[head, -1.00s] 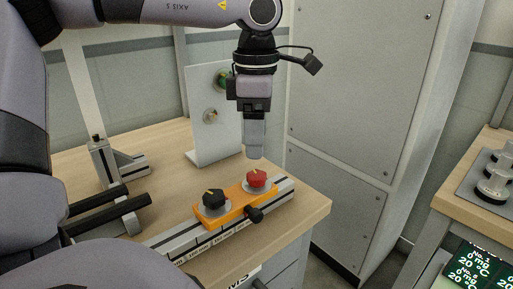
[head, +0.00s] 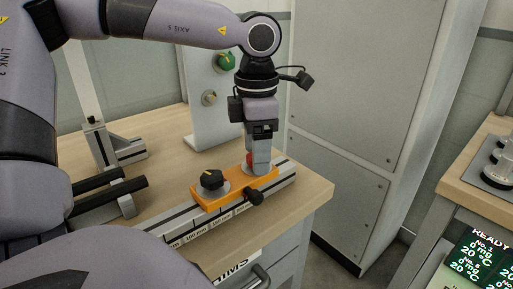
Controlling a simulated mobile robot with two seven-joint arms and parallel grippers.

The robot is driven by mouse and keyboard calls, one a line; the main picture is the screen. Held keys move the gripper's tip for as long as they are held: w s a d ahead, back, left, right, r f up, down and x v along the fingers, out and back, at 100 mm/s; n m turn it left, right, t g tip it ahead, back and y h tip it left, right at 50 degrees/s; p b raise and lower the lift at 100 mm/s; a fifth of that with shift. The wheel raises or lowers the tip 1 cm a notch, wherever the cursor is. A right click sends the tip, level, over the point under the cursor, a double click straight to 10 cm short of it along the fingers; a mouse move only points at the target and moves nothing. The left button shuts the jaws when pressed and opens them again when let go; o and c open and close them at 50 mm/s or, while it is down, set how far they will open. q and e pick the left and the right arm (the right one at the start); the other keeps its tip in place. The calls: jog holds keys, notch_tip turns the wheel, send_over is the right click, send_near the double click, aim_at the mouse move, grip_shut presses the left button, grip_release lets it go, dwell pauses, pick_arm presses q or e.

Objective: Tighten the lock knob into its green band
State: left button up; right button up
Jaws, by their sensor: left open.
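An orange carriage (head: 208,203) sits on a grey rail on the wooden bench. It carries a black knob (head: 212,179) with a yellow pointer, on a pale round dial, and a red knob (head: 249,158) to the right. A smaller black knob (head: 254,196) sticks out of its front side. My left gripper (head: 259,168) points straight down at the red knob, open, its fingers hiding most of that knob. I cannot tell whether they touch it. No green band can be made out on the carriage. My right gripper is not in view.
A white upright panel (head: 203,130) with a green knob (head: 225,62) and a small metal knob (head: 209,98) stands behind. A bracket (head: 122,150) and black bars (head: 108,190) lie left. A grey cabinet (head: 350,110) stands behind to the right.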

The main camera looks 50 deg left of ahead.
pick_arm(q)
jog(key=shift+c, duration=0.3)
jog(key=c, duration=1)
jog(key=shift+m, duration=2.6)
jog(key=o, duration=1.1)
jog(key=shift+c, duration=0.2)
jog(key=shift+r+p, duration=0.5)
jog(key=shift+r, duration=3.1)
